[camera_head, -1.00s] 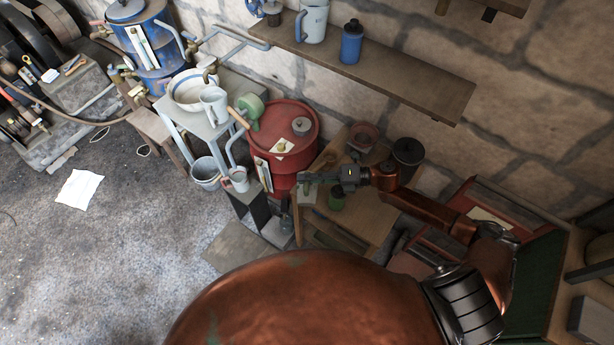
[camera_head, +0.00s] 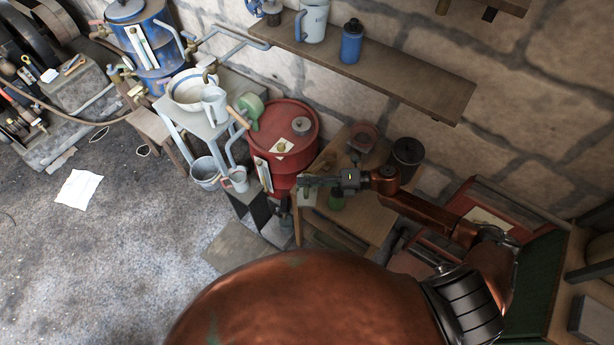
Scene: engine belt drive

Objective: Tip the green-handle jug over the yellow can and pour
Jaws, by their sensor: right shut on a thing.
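My right gripper (camera_head: 304,182) reaches in from the right, above the low wooden table beside the red drum. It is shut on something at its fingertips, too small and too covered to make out. A small green thing (camera_head: 336,201) shows just below the gripper, over the table; I cannot tell if it is a handle or a separate container. I cannot pick out the green-handle jug or the yellow can for certain. My left gripper is not in view.
A dark container (camera_head: 405,155) stands at the back of the wooden table (camera_head: 372,212). A wall shelf (camera_head: 400,82) hangs above. Open floor (camera_head: 130,240) lies at left.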

